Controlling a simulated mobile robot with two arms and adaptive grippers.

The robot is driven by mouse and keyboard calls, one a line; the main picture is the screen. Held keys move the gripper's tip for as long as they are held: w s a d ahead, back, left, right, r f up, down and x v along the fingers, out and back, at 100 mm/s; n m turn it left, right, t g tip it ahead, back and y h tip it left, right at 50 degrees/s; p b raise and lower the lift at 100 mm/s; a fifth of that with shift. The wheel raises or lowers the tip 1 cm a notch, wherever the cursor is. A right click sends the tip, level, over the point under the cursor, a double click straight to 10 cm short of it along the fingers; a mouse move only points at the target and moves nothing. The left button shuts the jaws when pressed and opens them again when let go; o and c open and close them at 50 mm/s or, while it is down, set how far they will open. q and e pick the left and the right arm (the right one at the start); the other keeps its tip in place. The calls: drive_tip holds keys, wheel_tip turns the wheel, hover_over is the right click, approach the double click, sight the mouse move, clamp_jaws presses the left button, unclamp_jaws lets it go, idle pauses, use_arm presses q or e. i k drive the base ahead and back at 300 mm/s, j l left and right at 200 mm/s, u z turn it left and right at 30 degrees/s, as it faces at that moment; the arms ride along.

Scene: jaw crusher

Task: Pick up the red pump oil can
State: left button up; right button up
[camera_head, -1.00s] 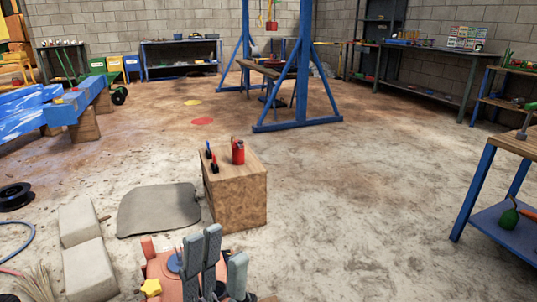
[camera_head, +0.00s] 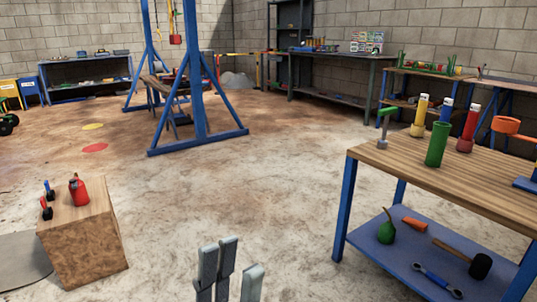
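A small red can (camera_head: 78,190) stands upright on top of a wooden block (camera_head: 88,245) at the lower left; I cannot clearly make out a pump spout on it. My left gripper (camera_head: 230,272) shows at the bottom middle, its grey fingers pointing up and spread with a gap between them. It is empty and well to the right of the wooden block, apart from the can. My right gripper is not in view.
A blue frame (camera_head: 200,90) stands behind. The floor between is clear.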

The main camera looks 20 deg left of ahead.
sight(78, 192)
drive_tip(key=i+u, duration=0.3)
drive_tip(key=i, duration=0.2)
drive_tip(key=i+l+u, duration=0.2)
drive_tip(key=i+u, duration=0.15)
drive_tip(key=i+j+u, duration=0.2)
drive_tip(key=i+u, duration=1)
drive_tip(key=i+l+u, duration=0.2)
drive_tip(key=i+u, duration=0.2)
drive_tip(key=i+j+u, duration=0.1)
drive_tip(key=i+u, duration=0.35)
drive_tip(key=i, duration=0.25)
drive_tip(key=i+l+u, duration=0.2)
drive_tip(key=i+u, duration=0.3)
drive_tip(key=i, duration=0.2)
